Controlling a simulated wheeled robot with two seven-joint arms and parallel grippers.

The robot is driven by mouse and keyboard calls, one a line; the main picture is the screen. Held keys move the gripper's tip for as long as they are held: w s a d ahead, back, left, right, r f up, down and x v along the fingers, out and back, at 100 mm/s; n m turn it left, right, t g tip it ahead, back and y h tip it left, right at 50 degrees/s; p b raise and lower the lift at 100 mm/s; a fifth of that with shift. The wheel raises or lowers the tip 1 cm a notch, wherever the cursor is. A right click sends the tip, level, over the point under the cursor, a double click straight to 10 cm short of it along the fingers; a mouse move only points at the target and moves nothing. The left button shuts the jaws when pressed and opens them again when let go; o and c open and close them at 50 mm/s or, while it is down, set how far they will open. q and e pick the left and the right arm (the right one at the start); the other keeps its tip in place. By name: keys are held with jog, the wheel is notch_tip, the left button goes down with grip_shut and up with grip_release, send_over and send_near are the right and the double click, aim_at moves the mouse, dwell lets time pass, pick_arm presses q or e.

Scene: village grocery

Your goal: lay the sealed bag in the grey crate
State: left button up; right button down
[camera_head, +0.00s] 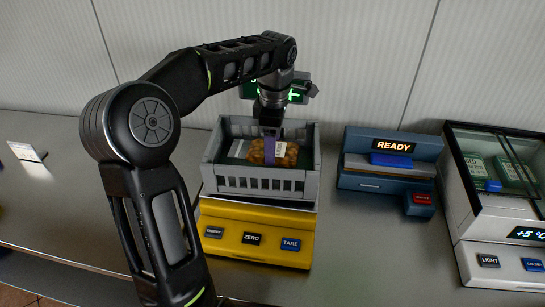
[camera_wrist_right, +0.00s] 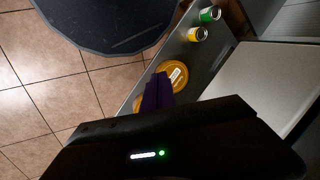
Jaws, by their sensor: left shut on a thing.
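The sealed bag (camera_head: 285,158), with brown contents and a pale label end, is inside the grey crate (camera_head: 262,185). My left gripper (camera_head: 269,148) reaches down into the crate from above and is shut on the bag, its purple finger across the bag's middle. The bag lies roughly level; the front wall hides its underside, so I cannot tell if it touches the crate floor. My right gripper (camera_wrist_right: 157,92) shows in the right wrist view, its purple fingers close together with nothing seen between them.
The crate stands on a yellow scale (camera_head: 257,240) with buttons. A blue device (camera_head: 390,160) reading READY and a glass-topped cooler (camera_head: 495,205) stand to the right. In the right wrist view, a round orange item (camera_wrist_right: 172,74) and cans (camera_wrist_right: 197,34) lie beyond the fingers.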

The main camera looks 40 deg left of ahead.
pick_arm(q)
notch_tip(320, 180, down, 4)
jog(key=shift+r+p, duration=0.2)
jog(key=shift+p, duration=0.15)
jog(key=shift+f, duration=0.1)
jog(key=shift+f, duration=0.1)
jog(key=o, duration=1.2)
jog(key=shift+f, duration=0.1)
jog(key=shift+c, duration=0.2)
jog(key=o, duration=0.5)
jog(key=shift+c, duration=0.2)
jog(key=shift+r, duration=0.2)
